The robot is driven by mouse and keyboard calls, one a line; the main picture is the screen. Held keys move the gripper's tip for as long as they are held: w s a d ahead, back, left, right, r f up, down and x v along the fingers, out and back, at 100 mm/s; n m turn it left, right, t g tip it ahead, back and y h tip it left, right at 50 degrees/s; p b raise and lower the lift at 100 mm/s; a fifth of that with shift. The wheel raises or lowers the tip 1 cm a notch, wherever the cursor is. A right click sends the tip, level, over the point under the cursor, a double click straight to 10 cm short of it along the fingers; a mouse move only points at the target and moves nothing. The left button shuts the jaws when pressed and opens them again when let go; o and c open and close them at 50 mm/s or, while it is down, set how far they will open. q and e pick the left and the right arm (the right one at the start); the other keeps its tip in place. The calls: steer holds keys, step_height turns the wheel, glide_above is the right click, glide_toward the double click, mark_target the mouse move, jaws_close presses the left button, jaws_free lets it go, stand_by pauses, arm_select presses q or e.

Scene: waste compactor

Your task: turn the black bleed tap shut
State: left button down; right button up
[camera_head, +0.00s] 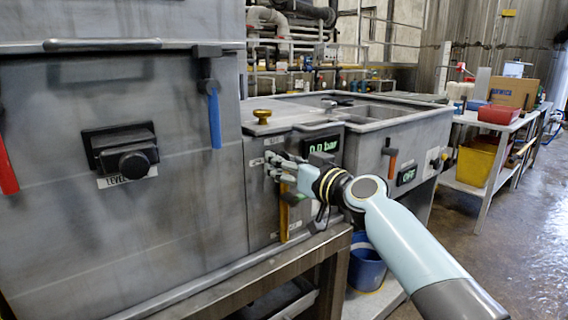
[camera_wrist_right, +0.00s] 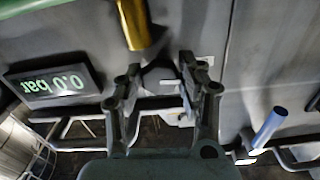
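My right gripper (camera_head: 273,167) is at the grey panel, left of and a little below the "0.0 bar" display (camera_head: 323,148). In the right wrist view, which is turned over, its two fingers (camera_wrist_right: 160,72) stand apart on either side of a small dark knob (camera_wrist_right: 158,80), which looks like the black bleed tap. The fingers are very close to it, but I cannot tell whether they press on it. In the head view the gripper hides this tap. A yellow lever handle (camera_head: 284,215) hangs just below the gripper. My left gripper is not in view.
A black knob (camera_head: 133,161) marked "LEVEL" and a blue-handled lever (camera_head: 214,118) are on the large panel at left. A brass knob (camera_head: 262,115) tops the narrow unit. An orange-handled lever (camera_head: 391,163) is on the basin unit at right. A pipe rail runs along the lower edge.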

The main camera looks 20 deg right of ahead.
steer(key=c, duration=0.4)
steer(key=shift+c, duration=0.2)
steer(key=shift+m, duration=0.3)
steer(key=shift+a+m+p, duration=0.1)
steer(key=shift+m+p, duration=0.9)
steer(key=shift+m, duration=7.2)
steer(key=o, duration=1.2)
steer(key=shift+c, duration=0.2)
